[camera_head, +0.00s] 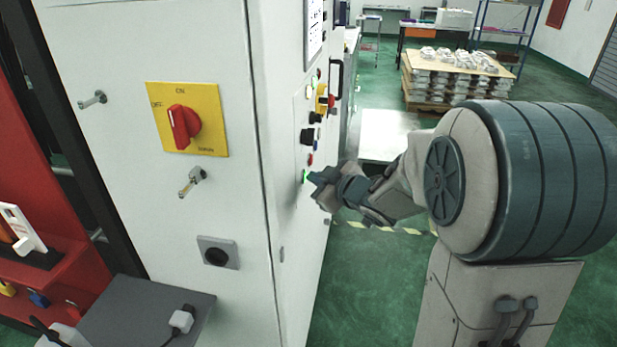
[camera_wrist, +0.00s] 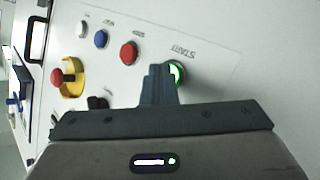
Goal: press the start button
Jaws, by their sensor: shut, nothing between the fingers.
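The start button (camera_wrist: 177,73) is green and lit, low on the control panel of a white cabinet, with a label beside it. In the head view its green edge (camera_head: 306,177) shows just at my fingertips. My gripper (camera_head: 314,178) is shut and empty, its tips at the button. In the wrist view the shut fingers (camera_wrist: 158,85) cover the button's left part. I cannot tell whether the tips touch it or whether it is pushed in.
A red button (camera_wrist: 129,52), a blue button (camera_wrist: 101,39) and a yellow-ringed red emergency stop (camera_wrist: 62,77) sit on the same panel. A red rotary switch (camera_head: 184,127) is on the cabinet's other face. Castings (camera_head: 460,62) are stacked on a pallet behind.

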